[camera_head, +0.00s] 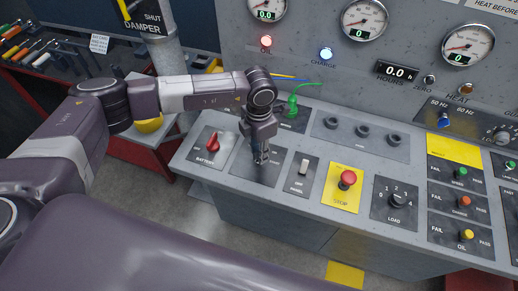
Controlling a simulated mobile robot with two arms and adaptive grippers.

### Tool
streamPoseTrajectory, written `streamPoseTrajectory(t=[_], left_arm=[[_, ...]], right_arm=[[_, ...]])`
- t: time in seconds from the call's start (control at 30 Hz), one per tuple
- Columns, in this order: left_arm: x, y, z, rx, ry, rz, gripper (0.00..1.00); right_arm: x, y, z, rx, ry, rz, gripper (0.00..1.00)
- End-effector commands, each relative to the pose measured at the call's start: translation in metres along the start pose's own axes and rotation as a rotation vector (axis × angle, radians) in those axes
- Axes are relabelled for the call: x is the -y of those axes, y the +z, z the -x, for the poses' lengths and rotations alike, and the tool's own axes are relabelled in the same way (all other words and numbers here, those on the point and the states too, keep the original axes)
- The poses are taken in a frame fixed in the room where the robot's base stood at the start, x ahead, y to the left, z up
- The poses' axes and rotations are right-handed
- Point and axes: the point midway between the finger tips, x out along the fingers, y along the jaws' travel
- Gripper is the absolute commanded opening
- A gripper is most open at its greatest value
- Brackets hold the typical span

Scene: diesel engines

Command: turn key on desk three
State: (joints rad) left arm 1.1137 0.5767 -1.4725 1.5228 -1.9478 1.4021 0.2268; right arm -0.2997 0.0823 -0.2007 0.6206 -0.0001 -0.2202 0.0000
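My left gripper (261,158) points down over a dark panel plate (248,170) on the sloped top of the grey control desk (275,198). The plate lies between the red battery switch (213,142) and the white rocker switch (304,167). The fingertips are small and close to the plate; I cannot tell whether they are open, shut or touching something. No key shows clearly; the gripper hides part of the plate. My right gripper is not in view.
A green knob or handle (292,106) stands just behind my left gripper. A red stop button (347,180) on a yellow plate and a selector dial (397,200) are to the right. Gauges (364,18) fill the upright panel behind. A tool bench stands at the left.

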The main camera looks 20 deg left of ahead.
Motion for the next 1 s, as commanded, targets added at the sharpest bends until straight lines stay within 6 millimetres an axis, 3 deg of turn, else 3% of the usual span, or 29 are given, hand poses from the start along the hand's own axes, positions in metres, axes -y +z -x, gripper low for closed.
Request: streamPoseTrajectory(t=[0.17, 0.4, 0.77, 1.0], left_arm=[[0.000, 0.000, 0.000, 0.000, 0.000, -0.001, 0.25], [0.000, 0.000, 0.000, 0.000, -0.001, -0.001, 0.00], [0.000, 0.000, -0.001, 0.001, -0.001, 0.015, 0.00], [0.000, 0.001, -0.003, 0.002, -0.001, 0.117, 0.00]], right_arm=[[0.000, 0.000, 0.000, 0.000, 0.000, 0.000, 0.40], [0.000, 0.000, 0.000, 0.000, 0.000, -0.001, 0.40], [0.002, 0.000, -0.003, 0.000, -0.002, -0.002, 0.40], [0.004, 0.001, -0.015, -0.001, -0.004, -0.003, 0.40]])
